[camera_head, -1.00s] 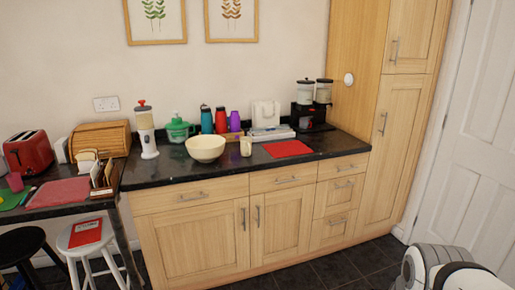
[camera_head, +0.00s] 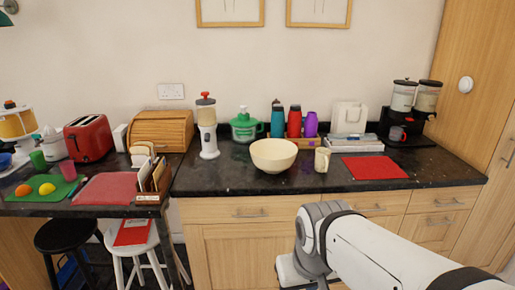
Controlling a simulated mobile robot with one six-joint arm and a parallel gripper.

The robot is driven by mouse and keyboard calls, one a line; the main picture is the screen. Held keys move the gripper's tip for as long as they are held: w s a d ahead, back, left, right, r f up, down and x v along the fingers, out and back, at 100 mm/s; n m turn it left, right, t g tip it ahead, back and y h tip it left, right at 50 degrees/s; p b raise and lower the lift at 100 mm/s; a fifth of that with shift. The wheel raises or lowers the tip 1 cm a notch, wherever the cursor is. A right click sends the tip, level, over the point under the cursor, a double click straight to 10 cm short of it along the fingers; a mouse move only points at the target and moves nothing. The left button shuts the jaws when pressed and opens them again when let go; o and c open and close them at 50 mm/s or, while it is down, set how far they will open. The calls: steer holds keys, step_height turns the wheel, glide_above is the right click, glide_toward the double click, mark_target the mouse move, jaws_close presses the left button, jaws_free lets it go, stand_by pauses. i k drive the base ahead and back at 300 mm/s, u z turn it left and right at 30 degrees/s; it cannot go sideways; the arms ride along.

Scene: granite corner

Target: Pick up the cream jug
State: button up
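The cream jug (camera_head: 321,160) stands upright on the black worktop, right of a cream bowl (camera_head: 274,157) and left of a red mat (camera_head: 374,168). It is small and pale. My white and grey arm reaches in from the lower right, in front of the drawers and below the worktop edge. My gripper's fingers cannot be made out, so I cannot see whether it is open or shut. Nothing covers the jug.
Behind the jug are several bottles (camera_head: 294,122) and a stack of books (camera_head: 355,144).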

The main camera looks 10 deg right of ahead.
mark_target(323, 162)
steer(key=z, duration=0.3)
steer(key=i, duration=1.6)
steer(key=z, duration=0.95)
steer(key=k, duration=0.75)
steer(key=z, duration=0.25)
steer(key=i, duration=0.8)
steer(key=u, duration=0.1)
